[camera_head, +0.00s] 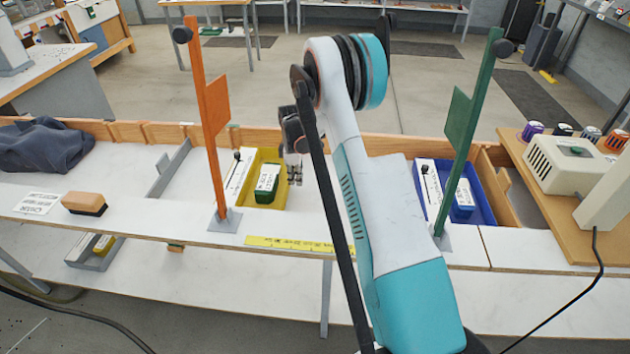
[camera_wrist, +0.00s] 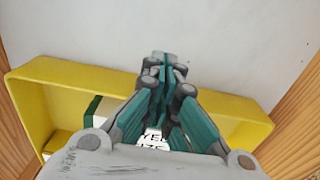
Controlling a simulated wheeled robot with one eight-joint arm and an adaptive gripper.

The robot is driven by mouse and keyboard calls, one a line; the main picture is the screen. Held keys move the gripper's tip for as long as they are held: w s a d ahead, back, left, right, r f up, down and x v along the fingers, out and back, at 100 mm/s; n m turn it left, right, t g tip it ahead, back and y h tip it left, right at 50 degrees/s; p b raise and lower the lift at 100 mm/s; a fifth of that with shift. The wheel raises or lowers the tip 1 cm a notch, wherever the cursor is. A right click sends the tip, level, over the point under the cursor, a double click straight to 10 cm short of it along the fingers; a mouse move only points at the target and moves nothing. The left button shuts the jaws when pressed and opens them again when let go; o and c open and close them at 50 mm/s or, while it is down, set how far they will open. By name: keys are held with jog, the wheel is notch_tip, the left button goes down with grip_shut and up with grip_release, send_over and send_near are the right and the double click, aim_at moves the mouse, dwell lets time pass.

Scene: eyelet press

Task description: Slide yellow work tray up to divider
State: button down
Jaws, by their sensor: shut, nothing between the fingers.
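The yellow work tray (camera_head: 270,154) lies on the white bench between the orange and green posts. It holds a green box (camera_head: 267,182) with a white label and a white card. My gripper (camera_head: 293,172) is shut and empty, low at the tray's right side in the head view. In the wrist view the closed fingertips (camera_wrist: 163,62) show past the yellow tray's wall (camera_wrist: 95,77); whether they touch it I cannot tell. A grey divider (camera_head: 172,168) stands on the bench left of the tray, with bare bench between them.
An orange post (camera_head: 209,115) and a green post (camera_head: 468,120) rise from the bench's front. A blue tray (camera_head: 484,195) sits right of my arm. A wooden rail (camera_head: 170,133) runs along the back. A brush (camera_head: 85,203) and dark cloth (camera_head: 42,145) lie left.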

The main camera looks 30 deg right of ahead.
jog(key=w+a, duration=0.6)
jog(key=a, duration=0.1)
jog(key=w+a, duration=0.2)
jog(key=a, duration=0.1)
jog(key=shift+w+a, duration=0.2)
jog(key=shift+w, duration=0.2)
